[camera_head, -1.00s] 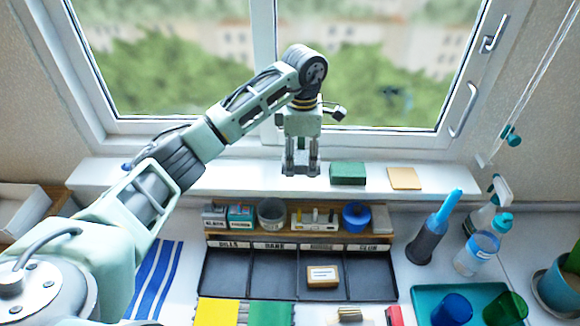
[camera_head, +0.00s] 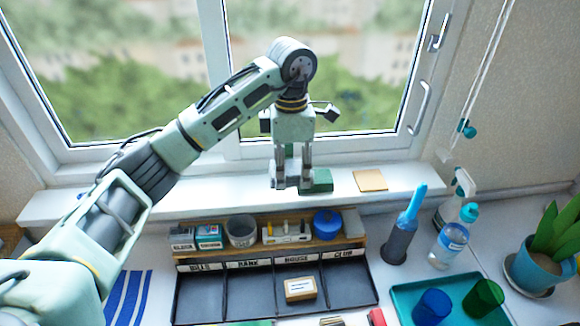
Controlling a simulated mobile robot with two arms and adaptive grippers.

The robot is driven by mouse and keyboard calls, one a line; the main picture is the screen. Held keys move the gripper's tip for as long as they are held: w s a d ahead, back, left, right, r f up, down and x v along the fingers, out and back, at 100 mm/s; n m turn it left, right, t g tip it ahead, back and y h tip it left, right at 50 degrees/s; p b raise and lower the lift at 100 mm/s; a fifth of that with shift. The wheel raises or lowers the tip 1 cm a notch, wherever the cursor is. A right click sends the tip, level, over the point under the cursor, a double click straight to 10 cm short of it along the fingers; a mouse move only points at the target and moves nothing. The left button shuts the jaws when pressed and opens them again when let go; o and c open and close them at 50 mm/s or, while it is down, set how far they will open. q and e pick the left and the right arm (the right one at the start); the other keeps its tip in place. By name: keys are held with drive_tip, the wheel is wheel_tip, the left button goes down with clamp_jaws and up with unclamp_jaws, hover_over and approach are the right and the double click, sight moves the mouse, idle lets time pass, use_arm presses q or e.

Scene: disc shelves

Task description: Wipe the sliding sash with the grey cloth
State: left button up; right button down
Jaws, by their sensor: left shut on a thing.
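The window has two panes side by side; the right sash (camera_head: 372,136) has a white bar handle on its right. I cannot tell which sash slides. My left gripper (camera_head: 291,184) points down in front of the window's lower frame, by the sill. Its fingers are shut on a small grey piece, apparently the grey cloth (camera_head: 284,185), mostly hidden by the fingertips. A green block (camera_head: 318,184) on the sill shows just right of and partly behind the fingers. A tan pad (camera_head: 370,181) lies farther right. My right gripper is not in view.
Below the sill (camera_head: 110,204) stands a wooden rack (camera_head: 262,249) with small boxes, a cup and a blue pot. Black labelled trays (camera_head: 350,286) lie in front. A spray bottle, water bottle (camera_head: 452,243), teal tray (camera_head: 402,296) and potted plant stand right.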

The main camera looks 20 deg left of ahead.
use_arm(q)
drive_tip(key=shift+c, duration=0.5)
drive_tip(key=shift+s+f+m, duration=0.1)
drive_tip(key=shift+s+m, duration=0.15)
drive_tip(key=shift+m, duration=0.35)
drive_tip(key=s+f+m, duration=0.2)
drive_tip(key=s+m, duration=0.7)
drive_tip(key=m, duration=0.2)
drive_tip(key=s+f+m, duration=0.3)
drive_tip(key=s+m, duration=0.7)
drive_tip(key=m, duration=0.1)
drive_tip(key=shift+s+a, duration=0.2)
drive_tip(key=shift+a, duration=0.15)
